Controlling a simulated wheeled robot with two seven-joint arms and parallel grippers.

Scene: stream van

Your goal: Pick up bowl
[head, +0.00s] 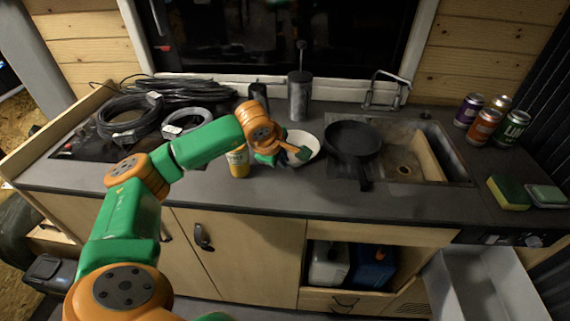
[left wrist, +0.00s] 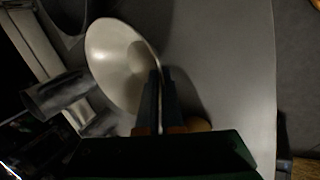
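The white bowl (head: 308,142) is on the dark counter, just left of the black pan. My left gripper (head: 290,153) reaches in from the left and is at the bowl's near left rim, covering part of it. In the left wrist view the bowl (left wrist: 115,58) shows as a pale oval. The two dark fingers of my left gripper (left wrist: 160,95) are close together there, one over the inside of the bowl and one outside, with the rim between them. Whether the bowl is clear of the counter I cannot tell. My right gripper is not in view.
A black pan (head: 354,140) stands right of the bowl, beside the sink (head: 425,150). A yellow container (head: 238,162) is left of my gripper. A grey cylinder (head: 299,97) stands behind. Cables (head: 128,117) lie at left, several cans (head: 484,126) at right.

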